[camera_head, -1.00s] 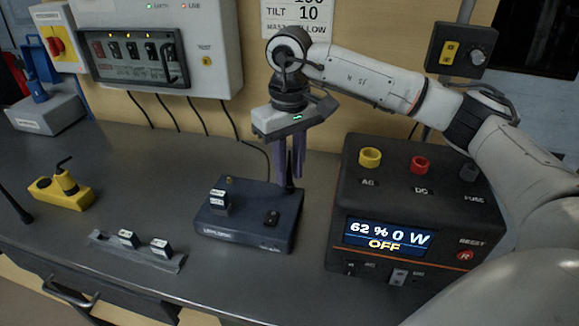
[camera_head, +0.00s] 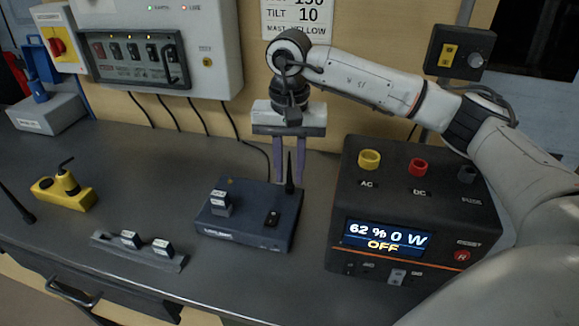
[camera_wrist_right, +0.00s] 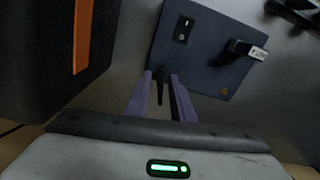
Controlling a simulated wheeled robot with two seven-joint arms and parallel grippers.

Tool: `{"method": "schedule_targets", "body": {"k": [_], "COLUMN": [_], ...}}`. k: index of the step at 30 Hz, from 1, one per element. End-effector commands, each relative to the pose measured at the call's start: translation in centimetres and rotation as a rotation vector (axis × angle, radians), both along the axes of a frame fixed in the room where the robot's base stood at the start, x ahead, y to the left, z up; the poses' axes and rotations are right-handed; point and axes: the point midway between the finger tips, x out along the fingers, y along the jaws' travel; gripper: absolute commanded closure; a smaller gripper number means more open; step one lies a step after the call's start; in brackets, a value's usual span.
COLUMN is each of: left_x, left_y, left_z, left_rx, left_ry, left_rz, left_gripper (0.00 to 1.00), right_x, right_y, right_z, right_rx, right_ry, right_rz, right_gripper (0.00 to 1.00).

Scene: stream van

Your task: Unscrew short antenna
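The short black antenna (camera_head: 290,172) stands upright at the back right corner of a dark blue radio box (camera_head: 246,234) on the bench. My right gripper (camera_head: 289,182) points down at that corner, its two purple fingers apart. In the right wrist view the antenna (camera_wrist_right: 160,86) shows between the open fingertips (camera_wrist_right: 161,82), with gaps on both sides and no clear contact. My left gripper is not in view.
A power unit (camera_head: 342,190) reading "62 % 0 W OFF" stands close right of the box. A grey strip (camera_head: 150,255) with white-topped pieces lies in front left. A yellow block (camera_head: 75,200) and a longer black antenna (camera_head: 17,205) lie further left.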

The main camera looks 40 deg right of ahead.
Motion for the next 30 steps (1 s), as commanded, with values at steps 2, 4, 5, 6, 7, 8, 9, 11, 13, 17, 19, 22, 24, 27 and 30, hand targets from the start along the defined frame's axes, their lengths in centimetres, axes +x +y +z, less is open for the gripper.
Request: {"method": "schedule_targets", "body": {"k": [2, 4, 5, 6, 7, 8, 9, 11, 13, 17, 19, 22, 24, 27, 30], "left_x": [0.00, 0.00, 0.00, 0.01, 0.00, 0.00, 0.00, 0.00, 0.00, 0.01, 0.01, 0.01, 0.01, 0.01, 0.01], "left_y": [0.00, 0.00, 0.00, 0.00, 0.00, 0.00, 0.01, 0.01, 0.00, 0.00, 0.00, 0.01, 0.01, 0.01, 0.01], "left_z": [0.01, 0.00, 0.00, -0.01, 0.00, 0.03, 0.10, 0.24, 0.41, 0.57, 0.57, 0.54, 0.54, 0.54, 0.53], "left_rx": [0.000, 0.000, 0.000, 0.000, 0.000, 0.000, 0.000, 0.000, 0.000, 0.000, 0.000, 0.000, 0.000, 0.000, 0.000], "left_ry": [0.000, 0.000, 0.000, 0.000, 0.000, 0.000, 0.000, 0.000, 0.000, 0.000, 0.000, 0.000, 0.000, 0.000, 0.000], "left_rz": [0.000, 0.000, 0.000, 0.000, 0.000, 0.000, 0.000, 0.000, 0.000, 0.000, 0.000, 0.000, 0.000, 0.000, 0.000], "left_gripper": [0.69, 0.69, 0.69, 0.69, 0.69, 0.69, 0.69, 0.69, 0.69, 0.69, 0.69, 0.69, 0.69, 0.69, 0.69], "right_x": [0.01, 0.01, 0.01, 0.01, 0.01, 0.01, 0.01, 0.00, 0.00, 0.02, 0.03, 0.03, 0.03, 0.03, 0.03], "right_y": [0.02, 0.02, 0.02, 0.02, 0.02, 0.02, 0.02, 0.03, 0.04, 0.04, 0.04, 0.04, 0.04, 0.03, 0.03], "right_z": [-0.02, -0.02, -0.02, -0.02, -0.02, 0.00, 0.02, 0.05, 0.07, 0.06, 0.03, 0.00, -0.01, -0.01, -0.01], "right_rx": [0.000, 0.000, 0.000, 0.000, 0.001, 0.000, 0.000, 0.001, 0.001, 0.001, 0.001, 0.001, 0.001, 0.001, 0.001], "right_ry": [0.000, 0.000, 0.000, 0.000, -0.001, 0.000, 0.000, 0.001, 0.001, -0.001, -0.001, -0.001, -0.001, -0.001, -0.001], "right_rz": [-0.012, -0.011, -0.011, -0.010, -0.012, -0.020, -0.043, -0.107, -0.199, -0.328, -0.356, -0.361, -0.360, -0.359, -0.358], "right_gripper": [0.78, 0.78, 0.78, 0.78, 0.78, 0.78, 0.78, 0.78, 0.78, 0.78, 0.78, 0.78, 0.78, 0.93, 1.00]}}
